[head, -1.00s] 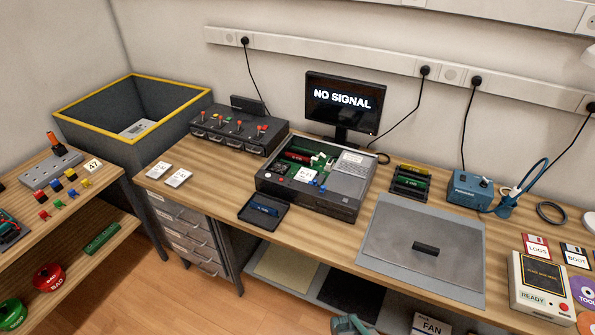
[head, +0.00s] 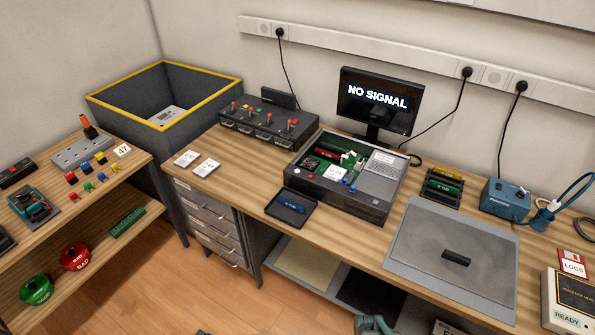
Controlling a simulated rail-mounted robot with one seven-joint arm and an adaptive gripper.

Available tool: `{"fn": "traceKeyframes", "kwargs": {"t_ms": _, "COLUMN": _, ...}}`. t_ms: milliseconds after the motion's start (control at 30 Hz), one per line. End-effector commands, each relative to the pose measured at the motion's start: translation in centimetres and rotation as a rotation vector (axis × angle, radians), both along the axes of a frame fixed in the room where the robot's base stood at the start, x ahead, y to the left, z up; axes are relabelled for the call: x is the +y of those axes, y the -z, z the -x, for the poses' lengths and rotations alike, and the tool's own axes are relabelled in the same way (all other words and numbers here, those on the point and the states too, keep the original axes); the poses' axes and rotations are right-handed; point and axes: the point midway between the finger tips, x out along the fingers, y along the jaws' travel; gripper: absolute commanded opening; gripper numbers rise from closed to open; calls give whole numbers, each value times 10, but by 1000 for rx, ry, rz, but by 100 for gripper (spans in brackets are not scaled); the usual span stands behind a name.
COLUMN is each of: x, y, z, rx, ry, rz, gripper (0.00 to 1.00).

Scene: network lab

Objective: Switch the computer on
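The computer (head: 345,206) is a dark, flat case lying open on the workbench, with a green board, a red module and a grey block inside. The grey cover panel with a black handle (head: 420,262) lies on the bench to the right of the case. A teal part at the bottom edge may be part of my arm; my gripper's fingers are not in view.
A rack of modules (head: 443,188) and a blue soldering station (head: 505,200) stand to the right. A switch box (head: 268,124) stands at the back left. A yellow-rimmed bin (head: 165,105) fills the corner.

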Motion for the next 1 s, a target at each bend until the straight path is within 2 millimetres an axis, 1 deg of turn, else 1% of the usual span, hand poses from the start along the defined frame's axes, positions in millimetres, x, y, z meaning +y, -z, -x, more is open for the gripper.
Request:
{"fn": "traceKeyframes", "kwargs": {"t_ms": 33, "x": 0, "y": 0, "z": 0, "rx": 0, "ry": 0, "rz": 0, "gripper": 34}}
{"fn": "traceKeyframes", "kwargs": {"t_ms": 233, "x": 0, "y": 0, "z": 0, "rx": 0, "ry": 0, "rz": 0, "gripper": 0}}
{"fn": "traceKeyframes", "kwargs": {"t_ms": 1000, "x": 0, "y": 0, "z": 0, "rx": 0, "ry": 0, "rz": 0, "gripper": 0}}
